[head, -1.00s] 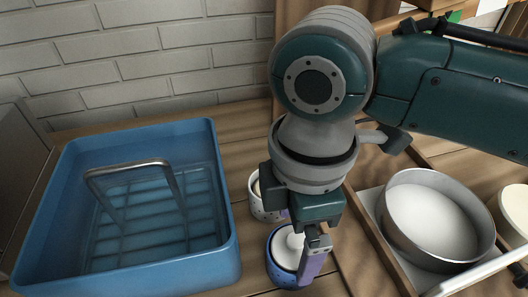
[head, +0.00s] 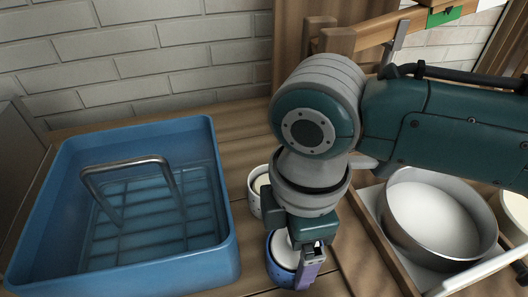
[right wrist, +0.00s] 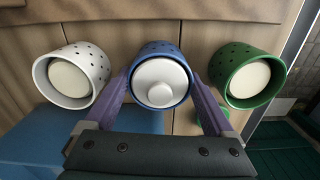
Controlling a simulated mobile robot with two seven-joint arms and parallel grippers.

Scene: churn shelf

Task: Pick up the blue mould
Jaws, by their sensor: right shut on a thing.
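The blue mould (head: 272,262) is a small round cup with dark holes and a white lid with a round knob. It stands on the wooden surface right of the blue tub, partly hidden by my right gripper (head: 304,270). In the right wrist view the blue mould (right wrist: 160,50) is between the two purple fingers, which are shut on its sides. I cannot tell whether it is clear of the surface. My left gripper is not in view.
A white mould (right wrist: 72,76) and a green mould (right wrist: 246,76) flank the blue one closely. A blue tub (head: 226,262) with a wire rack (head: 124,162) stands at left. At right a metal pan (head: 392,232) of white stuff sits in a tray. A brick wall (head: 130,50) is behind.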

